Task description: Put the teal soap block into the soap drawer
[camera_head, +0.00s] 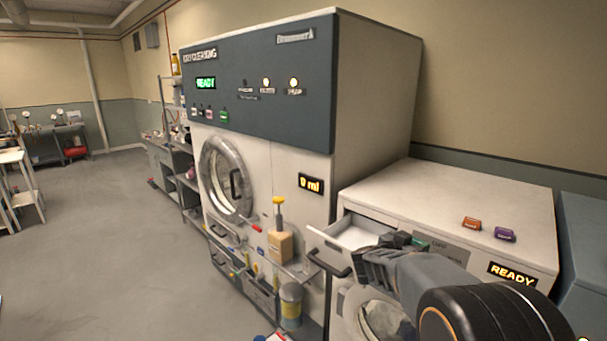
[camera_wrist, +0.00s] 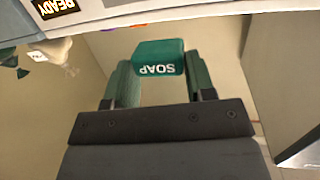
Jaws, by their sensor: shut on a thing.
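The teal soap block (camera_wrist: 158,58) sits between the two green fingers of my gripper (camera_wrist: 160,72) in the wrist view, its SOAP lettering upside down. In the head view my gripper (camera_head: 404,240) is beside the right end of the soap drawer (camera_head: 352,236), in front of the white washer. A bit of teal (camera_head: 419,243) shows at the fingers there. The drawer is pulled out, and its visible white inside looks empty. My gripper is shut on the block and partly hides it in the head view.
An orange block (camera_head: 471,224) and a purple block (camera_head: 505,234) lie on the white washer's top (camera_head: 440,190). The drawer's dark handle (camera_head: 328,264) sticks out in front. A tall dry-cleaning machine (camera_head: 262,130) stands to the left. Open floor lies further left.

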